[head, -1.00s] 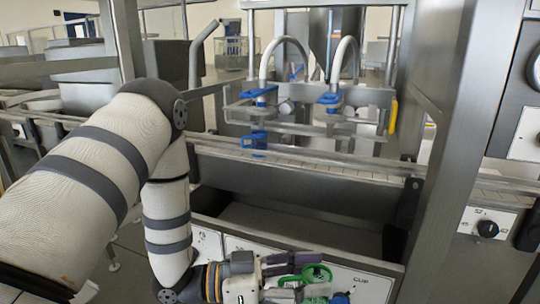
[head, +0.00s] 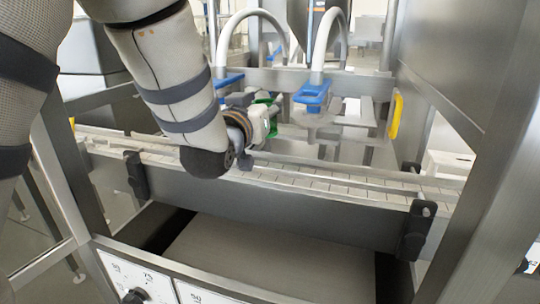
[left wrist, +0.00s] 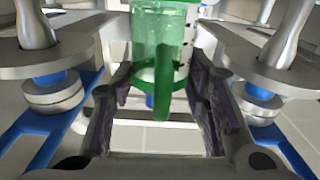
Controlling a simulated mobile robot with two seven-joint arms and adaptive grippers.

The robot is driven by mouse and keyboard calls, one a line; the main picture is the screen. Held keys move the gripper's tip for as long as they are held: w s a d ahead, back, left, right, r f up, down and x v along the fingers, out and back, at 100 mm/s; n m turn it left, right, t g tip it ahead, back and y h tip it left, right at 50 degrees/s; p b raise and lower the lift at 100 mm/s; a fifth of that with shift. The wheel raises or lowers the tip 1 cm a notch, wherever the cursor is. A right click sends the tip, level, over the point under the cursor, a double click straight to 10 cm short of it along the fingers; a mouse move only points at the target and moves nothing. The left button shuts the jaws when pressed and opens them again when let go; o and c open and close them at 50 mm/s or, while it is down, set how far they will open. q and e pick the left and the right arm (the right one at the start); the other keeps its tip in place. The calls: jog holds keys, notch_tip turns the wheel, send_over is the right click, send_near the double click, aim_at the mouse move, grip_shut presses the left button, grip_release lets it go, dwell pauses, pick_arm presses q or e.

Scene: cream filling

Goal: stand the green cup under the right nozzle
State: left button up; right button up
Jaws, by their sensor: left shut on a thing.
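The green cup (left wrist: 165,40) is translucent, and its handle faces my left wrist camera. My left gripper (left wrist: 162,88) is shut on it, with dark fingers on both sides. In the head view only bits of the green cup (head: 265,101) show, around my left gripper (head: 266,118), left of the right nozzle. The right nozzle (head: 312,95) has a blue fitting under a white curved hose. The left nozzle (head: 228,81) is partly behind my arm. In the wrist view, blue-ringed nozzle fittings stand on either side of the gripper. My right gripper is not in view.
A conveyor with rails (head: 340,182) runs across below the nozzles. A metal frame post (head: 490,150) stands at the right. A yellow part (head: 396,115) is mounted right of the nozzles. An open bay (head: 270,262) lies below the conveyor.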

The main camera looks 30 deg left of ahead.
aim_at(273, 132)
pick_arm(q)
notch_tip(273, 132, down, 9)
jog(key=shift+s+r+b, duration=0.1)
jog(key=shift+s+b, duration=0.05)
jog(key=shift+b, duration=0.6)
jog(key=shift+r, duration=0.1)
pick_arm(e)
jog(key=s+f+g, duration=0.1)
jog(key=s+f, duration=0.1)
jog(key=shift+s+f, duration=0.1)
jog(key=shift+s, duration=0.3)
pick_arm(q)
jog(key=o, duration=1.1)
